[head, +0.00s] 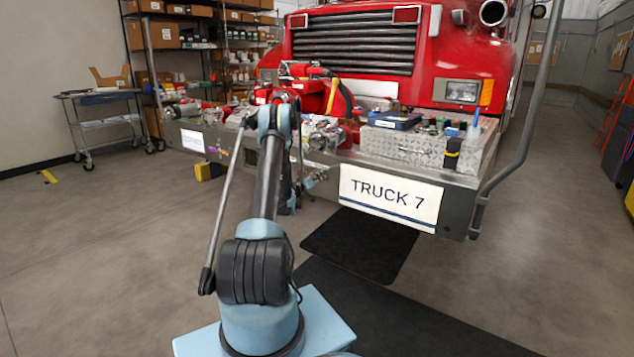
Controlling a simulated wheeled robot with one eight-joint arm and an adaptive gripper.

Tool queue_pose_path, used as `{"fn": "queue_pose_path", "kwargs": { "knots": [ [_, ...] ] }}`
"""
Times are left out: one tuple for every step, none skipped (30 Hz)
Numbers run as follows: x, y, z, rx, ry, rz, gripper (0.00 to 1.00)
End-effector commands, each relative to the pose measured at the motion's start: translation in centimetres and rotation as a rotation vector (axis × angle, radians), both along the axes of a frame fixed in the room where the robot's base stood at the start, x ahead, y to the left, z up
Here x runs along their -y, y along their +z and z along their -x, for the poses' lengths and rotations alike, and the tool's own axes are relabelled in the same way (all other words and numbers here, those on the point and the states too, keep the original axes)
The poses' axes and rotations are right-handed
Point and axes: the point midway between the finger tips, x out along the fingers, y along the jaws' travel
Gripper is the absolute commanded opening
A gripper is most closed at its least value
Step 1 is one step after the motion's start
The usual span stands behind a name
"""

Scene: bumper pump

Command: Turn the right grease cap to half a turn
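A red pump (322,97) with hoses and fittings sits on the bumper of the red truck, behind the upper end of my arm. Small metal and red fittings (325,130) show just right of my arm. I cannot pick out the right grease cap or how far it is turned. My arm rises in front of the bumper and bends at the top, and its light blue far links come down behind it near the bumper's front face. The fingers of my gripper are too small and too covered by my arm to make out, and I see no held object.
The metal bumper (240,140) carries a "TRUCK 7" sign (390,197). A diamond-plate box (410,147) on it holds bottles and a blue tray (395,120). A grey upright pipe (518,125) stands at the right end.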

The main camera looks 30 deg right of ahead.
Motion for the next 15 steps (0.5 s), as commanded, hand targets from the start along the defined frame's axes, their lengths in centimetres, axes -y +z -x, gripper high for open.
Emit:
{"fn": "queue_pose_path", "kwargs": {
  "knots": [
    [-0.12, -0.02, -0.15, 0.0, 0.004, 0.0, 0.1],
    [-0.13, -0.03, -0.15, -0.001, 0.004, 0.0, 0.1],
    [-0.15, -0.03, -0.16, -0.006, 0.004, 0.002, 0.1],
    [-0.15, -0.03, -0.18, -0.014, 0.004, 0.006, 0.1],
    [-0.17, -0.02, -0.18, -0.024, 0.004, 0.01, 0.1],
    [-0.17, -0.02, -0.2, -0.042, 0.004, 0.017, 0.1],
    [-0.19, -0.02, -0.21, -0.053, 0.004, 0.022, 0.1],
    [-0.19, -0.03, -0.21, -0.067, 0.005, 0.027, 0.1],
    [-0.21, -0.03, -0.22, -0.08, 0.005, 0.032, 0.1],
    [-0.21, -0.02, -0.24, -0.088, 0.005, 0.036, 0.1],
    [-0.23, -0.03, -0.24, -0.095, 0.005, 0.038, 0.1],
    [-0.23, -0.03, -0.25, -0.099, 0.005, 0.04, 0.1],
    [-0.25, -0.03, -0.26, -0.1, 0.006, 0.041, 0.1],
    [-0.25, -0.03, -0.27, -0.1, 0.006, 0.041, 0.1],
    [-0.26, -0.03, -0.28, -0.1, 0.006, 0.041, 0.1]
  ]
}}
